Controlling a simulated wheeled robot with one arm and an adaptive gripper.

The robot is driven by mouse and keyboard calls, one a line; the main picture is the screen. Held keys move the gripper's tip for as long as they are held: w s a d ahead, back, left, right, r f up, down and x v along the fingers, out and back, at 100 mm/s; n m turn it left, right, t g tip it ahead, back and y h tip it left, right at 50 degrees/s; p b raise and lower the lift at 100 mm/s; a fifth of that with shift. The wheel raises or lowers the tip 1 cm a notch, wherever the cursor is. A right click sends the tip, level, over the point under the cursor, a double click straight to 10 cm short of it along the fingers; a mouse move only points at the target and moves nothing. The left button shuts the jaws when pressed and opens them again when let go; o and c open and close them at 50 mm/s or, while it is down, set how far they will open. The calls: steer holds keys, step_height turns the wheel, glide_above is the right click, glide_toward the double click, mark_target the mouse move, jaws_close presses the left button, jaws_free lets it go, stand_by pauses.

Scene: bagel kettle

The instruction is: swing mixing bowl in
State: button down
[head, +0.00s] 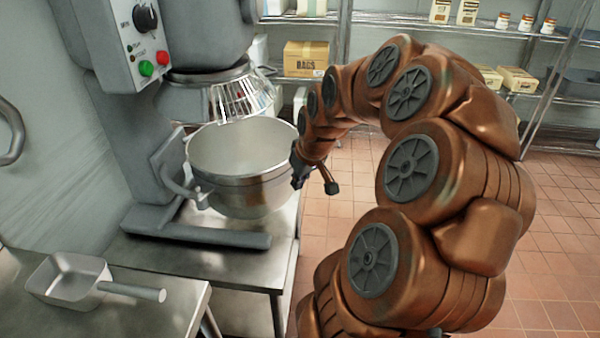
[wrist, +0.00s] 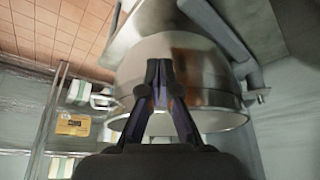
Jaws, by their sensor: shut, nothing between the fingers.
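The steel mixing bowl (head: 245,185) hangs upright in the grey bracket (head: 172,170) of the mixer (head: 115,75). It is empty as far as I see, and stands forward and right of the wire guard (head: 240,95) under the mixer head. My gripper (head: 312,181) is at the right side of the bowl, near its rim. In the wrist view my gripper (wrist: 159,68) has its dark fingers together, pointing at the bowl's outer wall (wrist: 205,75). I cannot tell whether the fingertips touch the bowl.
The mixer stands on a steel table (head: 220,258). A metal scoop (head: 75,278) lies on a nearer counter at the lower left. Wire shelves with a cardboard box (head: 306,58) and jars stand at the back. Tiled floor (head: 545,215) is clear at right.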

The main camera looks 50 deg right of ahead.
steer(key=w+d+f+p, duration=0.1)
steer(key=w+f, duration=0.3)
steer(key=w, duration=0.1)
steer(key=shift+w+f, duration=0.15)
steer(key=shift+w, duration=0.2)
steer(key=shift+d, duration=0.1)
